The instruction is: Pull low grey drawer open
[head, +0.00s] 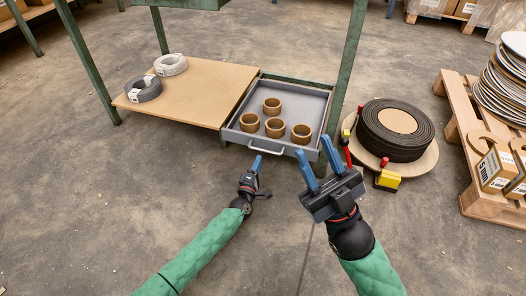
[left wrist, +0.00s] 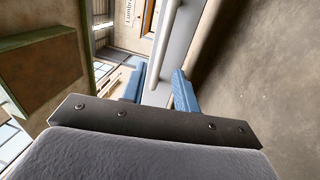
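The low grey drawer (head: 236,134) sits under the green-framed bench, its open top showing several brown rings (head: 248,122). Its front carries a pale bar handle (head: 266,150). My left gripper (head: 257,160) is just in front of the handle, at its left part. In the left wrist view, the blue fingers (left wrist: 160,78) are apart, and the handle bar (left wrist: 167,45) runs up from between them along the grey drawer front (left wrist: 184,40). I cannot tell whether they touch it. My right gripper (head: 313,147) is open and empty, right of the handle.
A brown shelf board (head: 190,90) with two coils (head: 143,88) lies left of the drawer. A black coil on a round board (head: 395,130) stands at the right, near my right gripper. A pallet (head: 462,125) is further right. The floor before the drawer is clear.

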